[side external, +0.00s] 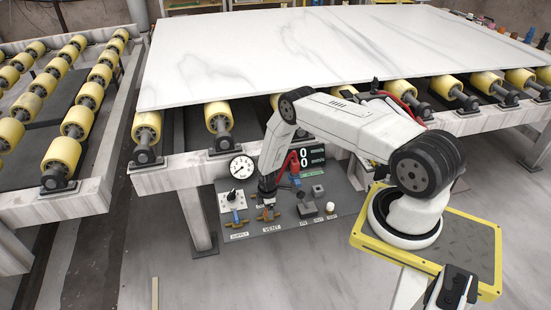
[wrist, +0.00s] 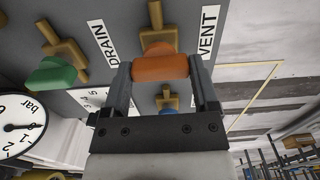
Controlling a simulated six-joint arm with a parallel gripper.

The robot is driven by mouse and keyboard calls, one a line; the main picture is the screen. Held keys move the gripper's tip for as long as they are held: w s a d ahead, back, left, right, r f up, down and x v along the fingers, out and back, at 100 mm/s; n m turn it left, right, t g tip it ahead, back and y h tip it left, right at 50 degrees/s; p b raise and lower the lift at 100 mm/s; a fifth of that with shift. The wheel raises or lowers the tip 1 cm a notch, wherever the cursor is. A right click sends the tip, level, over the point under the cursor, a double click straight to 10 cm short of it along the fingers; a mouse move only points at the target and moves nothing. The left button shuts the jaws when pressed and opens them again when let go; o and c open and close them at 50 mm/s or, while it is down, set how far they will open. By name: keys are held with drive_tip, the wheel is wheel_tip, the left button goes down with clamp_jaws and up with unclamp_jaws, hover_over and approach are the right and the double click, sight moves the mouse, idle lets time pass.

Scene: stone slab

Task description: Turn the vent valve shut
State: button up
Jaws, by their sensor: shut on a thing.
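The vent valve has an orange handle (wrist: 160,68) on a brass body (wrist: 157,40), beside the VENT label (wrist: 208,32) in the wrist view. My gripper (wrist: 161,72) is shut on the handle, one finger at each end.
A green-handled valve (wrist: 50,76) and a blue-handled valve (wrist: 168,103) sit close by on the panel. A pressure gauge (side external: 242,168) stands at the panel's back left. The roller table with the white slab (side external: 290,50) rises behind the panel.

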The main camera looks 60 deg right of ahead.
drive_tip(key=o, duration=1.1)
drive_tip(key=shift+r, duration=0.15)
drive_tip(key=shift+r, duration=3.8)
drive_tip(key=shift+w+r, duration=0.15)
drive_tip(key=shift+r, duration=0.1)
drive_tip(key=a+r+m+t, duration=0.15)
drive_tip(key=a+r, duration=0.35)
drive_tip(key=r, duration=0.6)
drive_tip(key=a+r+m, duration=0.3)
drive_tip(key=a+r, duration=0.2)
drive_tip(key=r, duration=0.5)
drive_tip(key=s+a+r+m, duration=0.1)
drive_tip(key=s+a+r, duration=0.1)
drive_tip(key=s+r, duration=0.2)
drive_tip(key=s+a+r+m, duration=0.2)
drive_tip(key=s+a+r, duration=0.1)
drive_tip(key=s+r, duration=0.1)
drive_tip(key=s+a+r+m+t, duration=0.1)
drive_tip(key=s+a+r, duration=0.2)
drive_tip(key=s+r, duration=0.1)
drive_tip(key=shift+s+a+m, duration=0.2)
drive_tip(key=shift+s+m, duration=0.15)
drive_tip(key=shift+s, duration=0.4)
